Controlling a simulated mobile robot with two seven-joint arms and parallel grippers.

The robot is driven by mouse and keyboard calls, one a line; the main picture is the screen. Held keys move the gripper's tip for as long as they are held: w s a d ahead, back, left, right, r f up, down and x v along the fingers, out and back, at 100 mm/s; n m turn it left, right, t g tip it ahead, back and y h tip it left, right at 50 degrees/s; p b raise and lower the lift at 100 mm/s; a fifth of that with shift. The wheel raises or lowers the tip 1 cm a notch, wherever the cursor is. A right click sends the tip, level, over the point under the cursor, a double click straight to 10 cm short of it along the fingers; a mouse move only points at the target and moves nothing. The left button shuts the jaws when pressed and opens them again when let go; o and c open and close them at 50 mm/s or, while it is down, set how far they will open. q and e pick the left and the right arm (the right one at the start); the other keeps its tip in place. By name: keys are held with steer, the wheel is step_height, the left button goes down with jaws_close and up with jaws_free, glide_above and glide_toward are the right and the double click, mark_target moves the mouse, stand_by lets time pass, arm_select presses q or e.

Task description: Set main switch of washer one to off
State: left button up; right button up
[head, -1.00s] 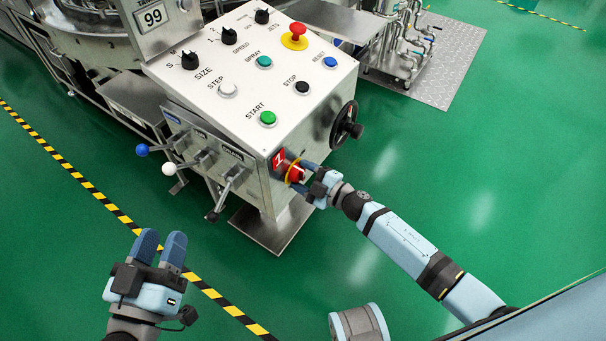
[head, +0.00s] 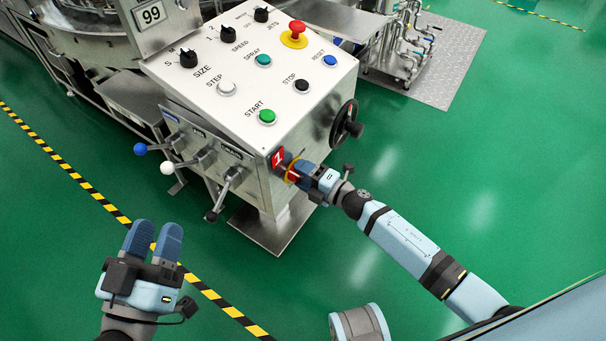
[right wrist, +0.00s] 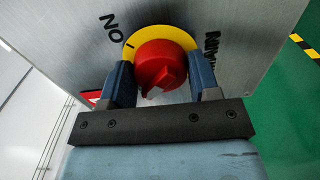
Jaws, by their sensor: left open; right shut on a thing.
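The main switch is a red rotary knob (right wrist: 160,68) on a yellow plate (right wrist: 187,36), on the front side of the washer's control box. In the right wrist view, "ON" and part of another word are printed beside the plate, upside down. My right gripper (head: 299,171) is shut on the red knob, with one blue finger on each side of it. In the head view the gripper hides most of the knob, and a red label with a white 1 (head: 277,157) is beside it. My left gripper (head: 152,240) is open and empty, away from the washer.
The sloped panel (head: 240,130) carries several buttons and knobs and a red emergency stop (head: 297,29). Levers with blue (head: 141,149), white (head: 167,168) and black ends stick out left of the switch. A black handwheel (head: 346,122) is on the right side. Green floor is free at right.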

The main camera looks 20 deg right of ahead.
arm_select(q)
steer(key=shift+d+r, duration=0.1)
steer(key=shift+r, duration=0.05)
steer(key=shift+s, duration=0.1)
steer(key=shift+f, duration=0.2)
arm_select(e)
steer(key=o, duration=0.9)
arm_select(q)
steer(key=f+g+y+p, duration=0.1)
steer(key=f, duration=0.1)
steer(key=a+f+g+y+p, duration=0.1)
steer(key=f, duration=0.1)
steer(key=shift+w+a+f, duration=0.1)
steer(key=shift+w+a, duration=0.1)
arm_select(e)
steer(key=v, duration=1.4)
arm_select(q)
steer(key=shift+r, duration=0.3)
